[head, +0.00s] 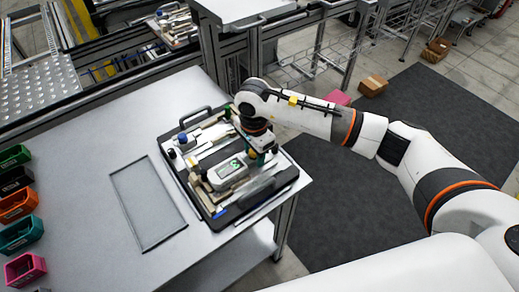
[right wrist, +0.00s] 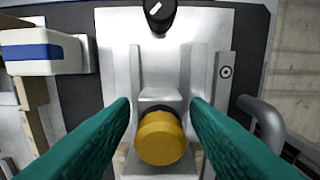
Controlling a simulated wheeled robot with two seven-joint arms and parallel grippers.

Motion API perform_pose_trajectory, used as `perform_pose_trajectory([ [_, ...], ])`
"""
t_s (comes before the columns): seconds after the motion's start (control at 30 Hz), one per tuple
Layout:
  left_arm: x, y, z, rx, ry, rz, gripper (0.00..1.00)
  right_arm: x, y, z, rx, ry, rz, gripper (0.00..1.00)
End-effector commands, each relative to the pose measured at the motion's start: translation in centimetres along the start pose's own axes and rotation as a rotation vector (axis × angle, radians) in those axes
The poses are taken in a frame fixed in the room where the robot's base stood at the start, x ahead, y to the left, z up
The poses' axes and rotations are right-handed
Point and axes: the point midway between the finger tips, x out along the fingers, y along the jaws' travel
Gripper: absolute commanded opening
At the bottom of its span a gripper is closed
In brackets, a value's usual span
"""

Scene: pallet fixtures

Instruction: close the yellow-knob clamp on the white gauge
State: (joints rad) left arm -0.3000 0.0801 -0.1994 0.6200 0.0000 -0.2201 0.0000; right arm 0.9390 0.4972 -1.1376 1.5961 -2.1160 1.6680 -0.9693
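The white gauge (head: 229,172) with a lit green display lies on the black pallet tray (head: 227,217) in the head view. My right gripper (head: 261,157) is over the tray's right side, just beyond the gauge, and hides part of the fixtures there. In the right wrist view, the yellow knob (right wrist: 160,139) sits on a grey metal clamp (right wrist: 160,98) between the two green fingers of my right gripper (right wrist: 161,108). The fingers are open, with a gap on each side of the knob. The yellow knob cannot be made out in the head view. My left gripper is out of view.
A black dial knob (right wrist: 160,14) stands beyond the clamp, and a white block with a blue stripe (right wrist: 42,52) is at left. A tray handle (right wrist: 262,122) is at right. Coloured bins (head: 20,233) line the table's left edge. An empty outlined area (head: 148,203) lies left of the tray.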

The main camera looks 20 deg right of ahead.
Motion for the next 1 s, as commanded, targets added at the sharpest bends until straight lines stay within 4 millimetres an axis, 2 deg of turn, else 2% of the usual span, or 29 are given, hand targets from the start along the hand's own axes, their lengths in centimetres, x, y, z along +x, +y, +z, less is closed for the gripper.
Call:
perform_pose_trajectory([
  [0.57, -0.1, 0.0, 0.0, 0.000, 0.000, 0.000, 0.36, -0.1, 0.0, 0.1, 0.000, 0.000, 0.001, 0.42],
  [1.0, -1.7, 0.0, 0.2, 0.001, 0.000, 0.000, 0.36, -3.3, 0.0, 0.0, -0.001, 0.000, 0.002, 0.42],
])
